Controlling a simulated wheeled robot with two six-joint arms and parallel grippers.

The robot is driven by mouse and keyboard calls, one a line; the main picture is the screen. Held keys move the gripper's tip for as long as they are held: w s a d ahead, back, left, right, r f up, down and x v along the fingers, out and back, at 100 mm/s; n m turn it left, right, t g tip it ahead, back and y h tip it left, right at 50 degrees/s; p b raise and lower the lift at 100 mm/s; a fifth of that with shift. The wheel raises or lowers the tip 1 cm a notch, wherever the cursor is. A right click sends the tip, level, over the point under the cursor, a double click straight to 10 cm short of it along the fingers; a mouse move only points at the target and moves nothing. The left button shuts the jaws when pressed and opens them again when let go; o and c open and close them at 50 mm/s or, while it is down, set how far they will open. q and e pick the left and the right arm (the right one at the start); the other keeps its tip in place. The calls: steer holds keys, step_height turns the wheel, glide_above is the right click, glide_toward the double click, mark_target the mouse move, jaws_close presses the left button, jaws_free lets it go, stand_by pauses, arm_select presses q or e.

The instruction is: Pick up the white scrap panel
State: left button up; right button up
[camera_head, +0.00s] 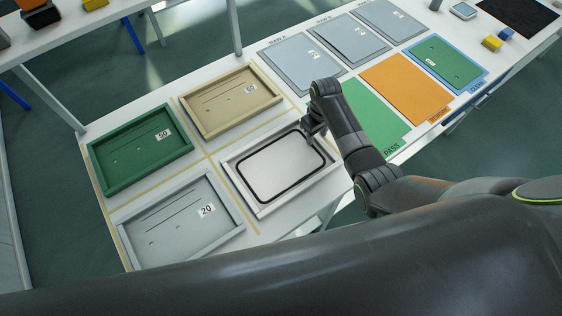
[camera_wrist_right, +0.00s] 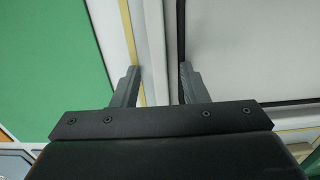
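The white panel (camera_head: 280,169), with a black rounded outline, lies flat inside a white-rimmed tray (camera_head: 234,184) at the front right of the group of trays. In the right wrist view, its pale surface (camera_wrist_right: 245,50) and black line fill the right side. My right gripper (camera_head: 311,132) is at the tray's far right corner. In the right wrist view, the gripper (camera_wrist_right: 160,84) is open, its two fingers apart on either side of the pale rim strips. Whether the fingers touch the rim or panel cannot be told. My left gripper is not in view.
Other trays hold a green panel (camera_head: 138,150), a beige panel (camera_head: 228,101) and a grey panel (camera_head: 178,222). Green (camera_head: 371,112) and orange (camera_head: 407,88) mats lie right of my right arm. Grey sheets (camera_head: 303,66) lie behind. Yellow tape divides the tray area.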

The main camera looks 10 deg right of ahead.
jaws_close()
steer(key=shift+r, duration=0.1)
stand_by(0.3)
